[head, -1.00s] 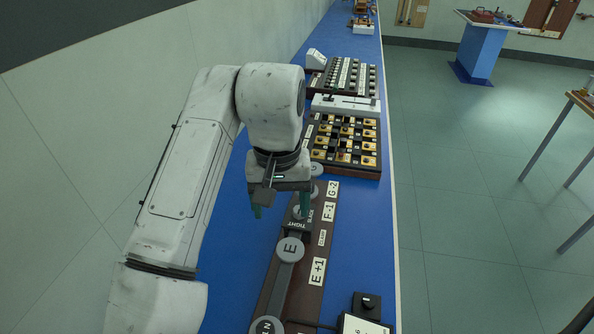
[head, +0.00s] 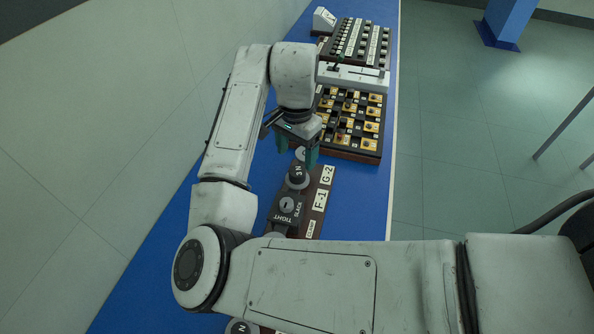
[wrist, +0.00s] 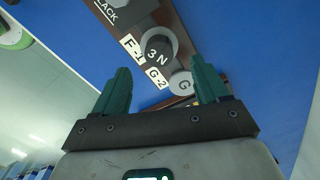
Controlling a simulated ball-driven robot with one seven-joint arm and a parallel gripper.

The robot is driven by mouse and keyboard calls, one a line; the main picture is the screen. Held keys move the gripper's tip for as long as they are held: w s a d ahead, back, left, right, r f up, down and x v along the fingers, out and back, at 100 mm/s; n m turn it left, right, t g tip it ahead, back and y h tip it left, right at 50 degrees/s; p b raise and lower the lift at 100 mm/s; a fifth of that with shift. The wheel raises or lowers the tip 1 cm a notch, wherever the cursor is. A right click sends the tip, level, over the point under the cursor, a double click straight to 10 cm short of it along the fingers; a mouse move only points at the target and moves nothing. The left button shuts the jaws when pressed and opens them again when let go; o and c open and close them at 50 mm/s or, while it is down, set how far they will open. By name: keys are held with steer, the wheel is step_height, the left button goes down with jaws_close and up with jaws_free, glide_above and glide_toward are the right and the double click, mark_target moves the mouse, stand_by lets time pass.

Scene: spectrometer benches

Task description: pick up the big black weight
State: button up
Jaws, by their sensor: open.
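The wrist view shows both fingers of my gripper (wrist: 162,75) spread wide. My arm hides the near part of the board.
A tray of brass-coloured switches (head: 350,120) stands beyond. The blue bench (head: 362,200) is bare on the right.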

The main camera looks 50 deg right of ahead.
mark_target(297, 171)
steer(key=shift+s+f+p, duration=0.1)
steer(key=shift+f+p, duration=0.7)
steer(key=shift+f, duration=2.35)
steer(key=c, duration=1.4)
